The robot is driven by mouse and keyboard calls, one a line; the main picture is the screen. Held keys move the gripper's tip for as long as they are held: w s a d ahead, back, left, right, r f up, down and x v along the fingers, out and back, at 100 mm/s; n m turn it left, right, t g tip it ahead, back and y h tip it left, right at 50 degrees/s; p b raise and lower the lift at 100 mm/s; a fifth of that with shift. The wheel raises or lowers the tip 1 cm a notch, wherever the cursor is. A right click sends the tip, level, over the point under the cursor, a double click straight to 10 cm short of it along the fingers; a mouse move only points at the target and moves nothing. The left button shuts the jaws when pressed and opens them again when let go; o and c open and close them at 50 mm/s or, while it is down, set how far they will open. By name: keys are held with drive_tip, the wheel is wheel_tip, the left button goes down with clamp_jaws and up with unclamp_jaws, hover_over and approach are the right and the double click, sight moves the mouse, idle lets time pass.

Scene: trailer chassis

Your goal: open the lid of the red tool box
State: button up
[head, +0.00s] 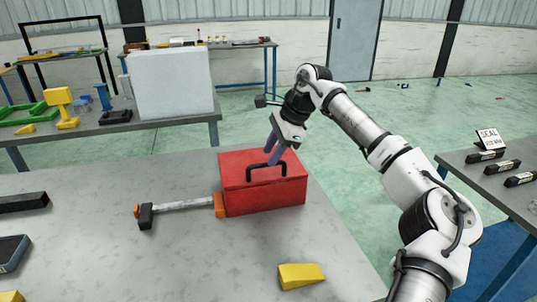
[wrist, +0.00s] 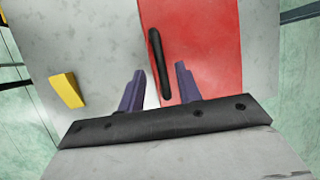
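The red tool box (head: 235,190) stands on the grey table with its lid shut. I cannot tell whether a finger touches the handle.
An orange-ended bar clamp (head: 185,205) lies left of the box, its orange end close against it. A yellow wedge (head: 301,276) lies in front. Dark objects lie at the table's left edge. A side table (head: 505,195) with black items stands right. A white block (head: 170,85) stands behind.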

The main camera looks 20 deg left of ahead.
drive_tip(key=shift+x, duration=1.3)
clamp_jaws()
